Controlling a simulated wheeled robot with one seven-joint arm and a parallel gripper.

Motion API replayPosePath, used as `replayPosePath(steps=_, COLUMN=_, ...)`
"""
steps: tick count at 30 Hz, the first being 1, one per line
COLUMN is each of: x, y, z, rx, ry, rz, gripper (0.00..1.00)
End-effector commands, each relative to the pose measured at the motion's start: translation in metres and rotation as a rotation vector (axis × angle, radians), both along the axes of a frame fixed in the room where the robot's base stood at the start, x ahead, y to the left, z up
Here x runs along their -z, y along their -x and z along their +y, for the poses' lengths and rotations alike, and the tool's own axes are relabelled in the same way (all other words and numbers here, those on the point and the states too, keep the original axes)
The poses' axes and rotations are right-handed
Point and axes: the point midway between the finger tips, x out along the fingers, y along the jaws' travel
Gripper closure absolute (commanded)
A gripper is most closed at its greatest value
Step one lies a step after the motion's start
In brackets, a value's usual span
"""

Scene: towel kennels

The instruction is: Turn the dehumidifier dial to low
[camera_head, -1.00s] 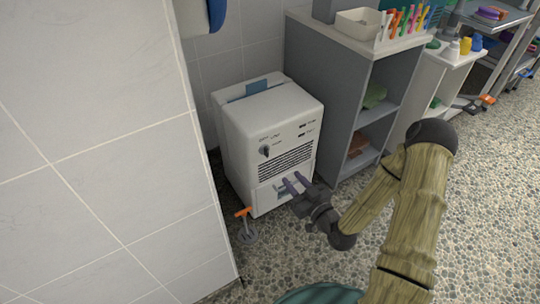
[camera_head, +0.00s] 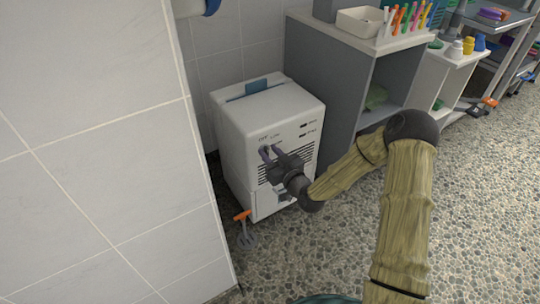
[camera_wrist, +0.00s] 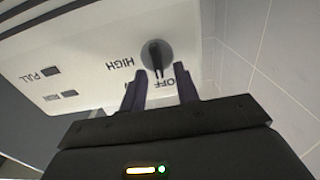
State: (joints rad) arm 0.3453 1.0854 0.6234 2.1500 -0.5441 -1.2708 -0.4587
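The white dehumidifier (camera_head: 240,130) stands on the floor against the tiled wall. Its dark dial (camera_wrist: 156,56) shows in the wrist view, with a raised pointer bar; the labels HIGH and OFF appear upside down beside it. The pointer's lower end in that view lies near OFF. In the head view my gripper hides the dial. My gripper (camera_head: 270,153) is at the upper front of the dehumidifier, and it also shows in the wrist view (camera_wrist: 161,88). Its two fingers are apart with nothing between them, and their tips lie just short of the dial, one to each side.
A grey shelf unit (camera_head: 330,75) stands close to the right of the dehumidifier. A tiled wall corner (camera_head: 110,160) rises at the left. An orange-handled tool (camera_head: 244,228) stands by the dehumidifier's front left. FULL and RUN indicators (camera_wrist: 60,82) are on the panel. Pebbled floor lies open in front.

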Motion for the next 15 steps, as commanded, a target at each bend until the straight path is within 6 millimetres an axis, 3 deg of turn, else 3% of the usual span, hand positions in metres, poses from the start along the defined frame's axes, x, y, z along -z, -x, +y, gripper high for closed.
replayPosePath(steps=4, x=-0.0002, y=0.0002, z=-0.0002, rx=0.0, ry=0.0, rz=0.0, gripper=0.69)
replayPosePath(steps=9, x=0.0, y=0.0004, z=-0.0003, rx=0.0, ry=0.0, rz=0.0, gripper=1.0)
replayPosePath(steps=15, x=0.0001, y=0.0006, z=-0.0003, rx=0.0, ry=-0.001, rz=0.002, gripper=1.0)
